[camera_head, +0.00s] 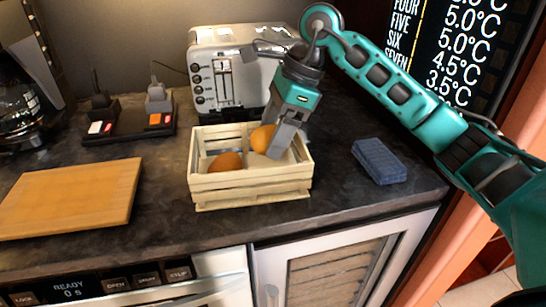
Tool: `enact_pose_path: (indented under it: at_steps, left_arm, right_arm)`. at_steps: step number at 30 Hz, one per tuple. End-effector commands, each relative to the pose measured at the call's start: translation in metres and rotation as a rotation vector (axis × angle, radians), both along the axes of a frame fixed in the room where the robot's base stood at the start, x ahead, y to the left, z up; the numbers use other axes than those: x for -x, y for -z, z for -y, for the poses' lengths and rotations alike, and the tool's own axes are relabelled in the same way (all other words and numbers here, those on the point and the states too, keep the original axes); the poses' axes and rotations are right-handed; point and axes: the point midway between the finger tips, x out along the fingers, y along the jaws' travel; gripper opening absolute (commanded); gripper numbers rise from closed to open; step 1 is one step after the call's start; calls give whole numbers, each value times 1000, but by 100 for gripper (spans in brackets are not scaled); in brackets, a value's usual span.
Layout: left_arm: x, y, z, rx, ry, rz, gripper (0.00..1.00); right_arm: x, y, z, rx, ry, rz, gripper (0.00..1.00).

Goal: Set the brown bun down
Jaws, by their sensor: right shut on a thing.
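A pale wooden slatted crate (250,188) stands on the dark counter. My right gripper (272,150) points down into the right half of the crate, shut on the brown bun (262,139). The bun looks round and orange-brown, and the gripper hides its right side. I cannot tell whether it touches the crate floor. A second, darker brown-orange bun (226,162) lies in the left front of the crate, apart from the gripper. My left gripper is out of view.
A silver toaster (235,75) stands right behind the crate. A blue sponge (379,160) lies at right. Bare counter separates the board and crate.

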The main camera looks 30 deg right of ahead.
Motion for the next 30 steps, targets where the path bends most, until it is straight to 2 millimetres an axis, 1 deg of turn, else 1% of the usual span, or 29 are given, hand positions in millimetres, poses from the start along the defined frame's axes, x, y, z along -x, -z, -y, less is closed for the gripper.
enact_pose_path:
  at_steps: [1, 5, 9, 12, 15, 21, 25, 26, 29, 30]
  left_arm:
    - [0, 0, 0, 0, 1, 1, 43]
    - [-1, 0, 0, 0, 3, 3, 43]
    - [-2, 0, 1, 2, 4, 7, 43]
    - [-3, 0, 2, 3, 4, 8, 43]
    - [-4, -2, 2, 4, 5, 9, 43]
    - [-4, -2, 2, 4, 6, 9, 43]
    - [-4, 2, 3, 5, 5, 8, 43]
    - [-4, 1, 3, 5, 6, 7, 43]
    - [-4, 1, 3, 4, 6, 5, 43]
    - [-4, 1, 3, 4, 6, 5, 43]
  right_arm:
    - [0, 6, 0, -1, 0, 0, 44]
    - [0, 16, 0, 0, 1, -1, 44]
    - [0, 38, 0, -1, 0, -2, 44]
    - [0, 49, 0, -1, 0, 0, 44]
    - [0, 53, 0, -1, 0, 1, 44]
    - [0, 52, 0, -1, -1, 2, 44]
    - [0, 57, 0, -1, -1, 2, 44]
    - [0, 56, 0, -1, -1, 2, 76]
    - [0, 55, 0, 0, -1, 1, 85]
    - [0, 55, 0, 0, -1, 1, 85]
